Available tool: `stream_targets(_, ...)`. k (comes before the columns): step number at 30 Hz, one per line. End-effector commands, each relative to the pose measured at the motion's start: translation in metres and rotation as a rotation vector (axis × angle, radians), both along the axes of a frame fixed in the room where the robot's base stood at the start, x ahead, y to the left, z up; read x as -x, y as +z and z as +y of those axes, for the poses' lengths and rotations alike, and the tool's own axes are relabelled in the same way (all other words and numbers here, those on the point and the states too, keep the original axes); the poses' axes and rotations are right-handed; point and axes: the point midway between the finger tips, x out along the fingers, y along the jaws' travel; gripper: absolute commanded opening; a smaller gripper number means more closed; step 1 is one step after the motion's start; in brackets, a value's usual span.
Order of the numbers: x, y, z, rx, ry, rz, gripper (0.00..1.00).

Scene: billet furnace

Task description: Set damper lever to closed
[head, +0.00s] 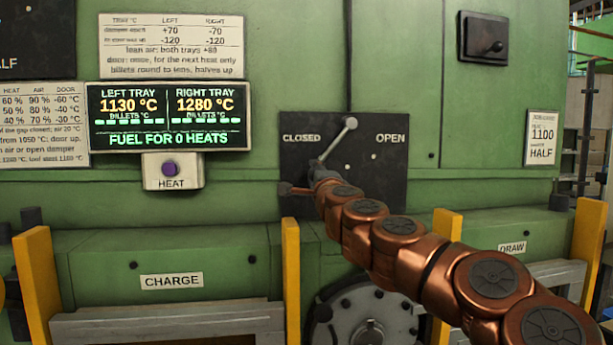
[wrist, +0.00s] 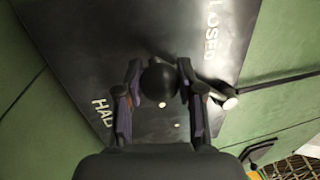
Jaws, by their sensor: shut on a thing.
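The damper lever (head: 336,141) is a pale metal rod on a dark plate (head: 390,185) marked CLOSED at left and OPEN at right. It slants from a round upper-right end down to the left, below the CLOSED label. My gripper (head: 317,168) is at its lower end, which the gripper mostly hides in the head view. In the wrist view, the fingers of my gripper (wrist: 160,85) are on either side of the lever's black ball knob (wrist: 159,80), shut on it. The rod (wrist: 226,99) shows to the right there. The knob sits between the CLOSED and HALF labels.
A display (head: 169,117) and a HEAT button (head: 170,169) are left of the plate. Yellow posts (head: 291,262) and a round grey fitting (head: 365,318) are below. A small dark switch box (head: 483,39) is at upper right.

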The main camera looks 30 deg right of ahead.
Motion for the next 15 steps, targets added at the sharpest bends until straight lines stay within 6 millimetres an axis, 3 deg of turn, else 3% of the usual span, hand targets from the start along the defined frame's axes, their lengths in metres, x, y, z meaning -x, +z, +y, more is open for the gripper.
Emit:
stream_targets(11,0.0010,0.0034,-0.0005,0.001,-0.003,-0.005,0.00)
stream_targets(12,0.0009,0.0036,-0.0003,0.002,-0.003,-0.005,0.41)
stream_targets(15,0.0009,0.0034,-0.0002,0.002,-0.002,-0.005,0.52)
